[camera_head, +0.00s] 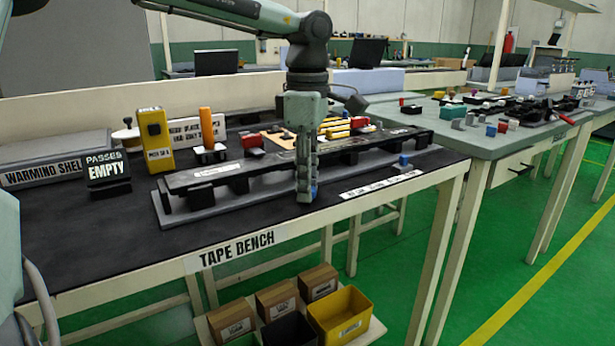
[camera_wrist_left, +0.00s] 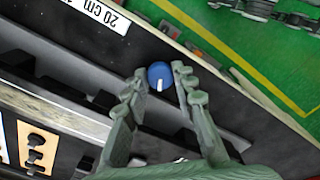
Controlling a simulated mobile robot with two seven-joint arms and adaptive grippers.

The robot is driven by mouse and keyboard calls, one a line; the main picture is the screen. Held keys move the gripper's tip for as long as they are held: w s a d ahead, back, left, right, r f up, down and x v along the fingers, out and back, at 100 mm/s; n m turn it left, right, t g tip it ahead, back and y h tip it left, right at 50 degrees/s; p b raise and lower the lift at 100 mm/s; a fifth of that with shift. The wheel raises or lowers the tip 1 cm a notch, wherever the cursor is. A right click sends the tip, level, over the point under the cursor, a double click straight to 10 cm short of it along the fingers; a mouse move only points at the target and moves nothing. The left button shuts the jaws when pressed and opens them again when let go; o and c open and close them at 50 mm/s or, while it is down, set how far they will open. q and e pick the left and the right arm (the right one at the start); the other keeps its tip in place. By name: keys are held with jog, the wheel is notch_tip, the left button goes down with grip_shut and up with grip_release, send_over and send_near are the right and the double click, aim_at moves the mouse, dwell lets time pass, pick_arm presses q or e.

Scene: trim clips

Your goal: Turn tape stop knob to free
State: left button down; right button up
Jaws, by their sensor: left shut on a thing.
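The tape stop knob (camera_wrist_left: 160,72) is a round blue knob with a short white mark. In the left wrist view it sits between the fingertips of my left gripper (camera_wrist_left: 161,80), and the mark points down toward the palm. In the head view my left gripper (camera_head: 307,190) points straight down at the front edge of the tape bench (camera_head: 130,240), in front of the long dark fixture (camera_head: 215,180). It is shut on the knob, which the fingers mostly hide there. My right gripper is out of view.
A printed white strip (camera_head: 381,185) lies to the right of the gripper. A yellow box (camera_head: 155,138) and an "EMPTY" sign (camera_head: 107,169) stand at the back left. The bench front left is clear.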

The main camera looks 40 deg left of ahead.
pick_arm(q)
jog(key=m, duration=0.3)
jog(key=shift+m+p, duration=0.4)
jog(key=shift+m, duration=1)
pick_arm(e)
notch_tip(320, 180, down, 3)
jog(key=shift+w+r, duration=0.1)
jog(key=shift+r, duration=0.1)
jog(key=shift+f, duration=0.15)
pick_arm(q)
jog(key=c, duration=1.5)
grip_release()
jog(key=shift+o, duration=1.4)
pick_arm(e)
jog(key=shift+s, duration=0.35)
